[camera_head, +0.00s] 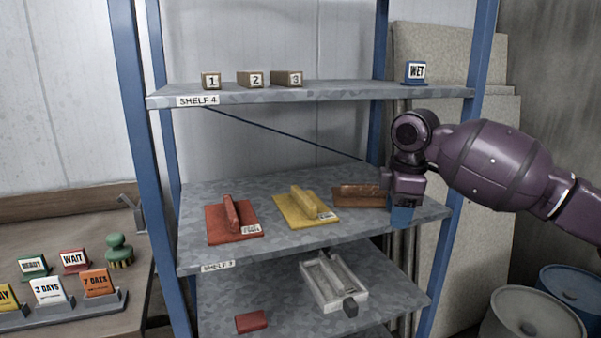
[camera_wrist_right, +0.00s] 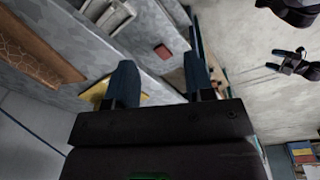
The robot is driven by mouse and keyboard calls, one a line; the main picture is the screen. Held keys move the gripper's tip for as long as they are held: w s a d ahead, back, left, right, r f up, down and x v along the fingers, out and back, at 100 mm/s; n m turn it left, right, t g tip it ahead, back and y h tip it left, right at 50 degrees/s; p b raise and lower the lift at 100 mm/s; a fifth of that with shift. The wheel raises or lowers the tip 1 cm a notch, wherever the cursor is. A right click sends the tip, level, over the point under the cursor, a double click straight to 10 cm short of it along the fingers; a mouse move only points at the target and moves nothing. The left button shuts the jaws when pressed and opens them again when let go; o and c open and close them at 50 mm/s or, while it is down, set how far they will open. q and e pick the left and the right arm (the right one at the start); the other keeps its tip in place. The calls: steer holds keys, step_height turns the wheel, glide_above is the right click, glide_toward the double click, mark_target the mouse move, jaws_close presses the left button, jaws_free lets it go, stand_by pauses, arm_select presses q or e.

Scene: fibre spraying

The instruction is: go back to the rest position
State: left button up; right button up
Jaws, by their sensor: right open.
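My right gripper (camera_head: 402,214) is at the right end of the middle shelf (camera_head: 300,238), in front of its edge, with its blue fingers pointing down. In the right wrist view its two fingers (camera_wrist_right: 161,78) stand apart with nothing held between them. A brown float (camera_head: 357,196) lies just left of the gripper in the head view; a gap between them is hard to judge. A yellow float (camera_head: 305,209) and a red float (camera_head: 233,222) lie further left on the same shelf. My left gripper is not seen in the head view.
A grey metal tray (camera_head: 334,281) and red block (camera_head: 251,321) lie below. A blue post (camera_head: 446,235) is close to my right gripper. Drums (camera_head: 525,318) stand lower right.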

steer(key=w+a+r+m+t+y, duration=0.2)
steer(key=w+a+t+y, duration=0.4)
steer(key=a+t, duration=0.45)
steer(key=s+d+f+m+t+h+p, duration=0.15)
steer(key=s+d+f+m, duration=0.4)
steer(key=s+f, duration=0.7)
steer(key=s+d+f+m+t+h+p, duration=0.15)
steer(key=s+d+f+m, duration=0.35)
steer(key=s+f, duration=0.7)
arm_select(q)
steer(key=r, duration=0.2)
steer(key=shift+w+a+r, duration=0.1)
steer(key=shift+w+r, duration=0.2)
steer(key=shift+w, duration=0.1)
arm_select(e)
steer(key=s+d+f+m+g+h, duration=0.1)
steer(key=s+d+f, duration=0.3)
steer(key=s+f, duration=0.3)
steer(key=s+d+f+m+g+h, duration=0.1)
steer(key=s+d+f+g+h, duration=0.1)
steer(key=s+d+f, duration=0.2)
steer(key=s+f, duration=0.3)
steer(key=s, duration=0.5)
steer(key=shift+s+f+m+h, duration=0.25)
steer(key=shift+s+m+h, duration=0.05)
steer(key=shift+m, duration=0.05)
steer(key=shift+g, duration=0.25)
